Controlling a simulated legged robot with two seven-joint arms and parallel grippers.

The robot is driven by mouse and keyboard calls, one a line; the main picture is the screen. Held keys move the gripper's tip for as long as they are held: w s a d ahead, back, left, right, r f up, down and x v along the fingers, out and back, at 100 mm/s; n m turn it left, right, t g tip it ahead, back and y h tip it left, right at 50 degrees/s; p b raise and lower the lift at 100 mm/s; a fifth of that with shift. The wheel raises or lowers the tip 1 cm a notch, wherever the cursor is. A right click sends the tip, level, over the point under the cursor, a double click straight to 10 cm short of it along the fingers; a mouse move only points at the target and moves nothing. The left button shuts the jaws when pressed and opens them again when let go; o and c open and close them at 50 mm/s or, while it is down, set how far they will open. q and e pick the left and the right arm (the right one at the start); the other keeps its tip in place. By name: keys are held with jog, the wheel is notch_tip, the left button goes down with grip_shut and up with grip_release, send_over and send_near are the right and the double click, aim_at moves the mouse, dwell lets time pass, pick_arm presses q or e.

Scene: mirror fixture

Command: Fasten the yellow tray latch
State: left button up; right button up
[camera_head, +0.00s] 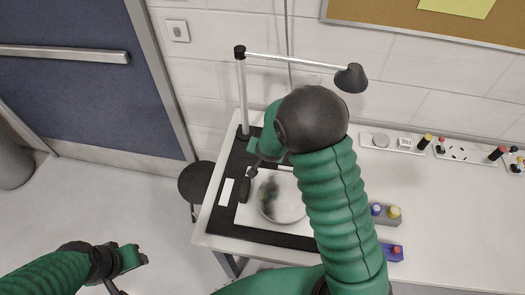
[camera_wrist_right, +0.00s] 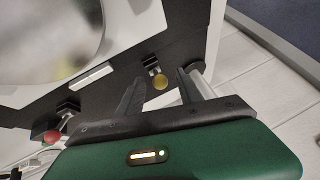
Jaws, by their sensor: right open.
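The yellow latch knob (camera_wrist_right: 160,82) sits on a small dark bracket at the edge of the black tray (camera_wrist_right: 125,70) in the right wrist view. My right gripper (camera_wrist_right: 160,76) is open, its two dark fingers on either side of the yellow knob in the picture; I cannot tell whether they touch it. In the head view my right gripper (camera_head: 258,165) is over the tray's left part, and my arm hides much of the tray. The yellow knob cannot be made out there. My left gripper (camera_head: 125,262) is at the lower left, away from the table; its jaws are unclear.
A red knob (camera_wrist_right: 51,136) is on the tray's edge too. The round mirror (camera_head: 290,208) lies on the tray. A lamp (camera_head: 352,78) overhangs the table. A stool (camera_head: 197,182) stands left of it. Small blocks (camera_head: 388,212) with coloured knobs stand right of my arm.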

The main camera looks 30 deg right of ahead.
jog(key=p+v, duration=0.7)
jog(key=v, duration=0.9)
jog(key=shift+s+r, duration=0.15)
jog(key=shift+r, duration=0.2)
jog(key=shift+a, duration=0.15)
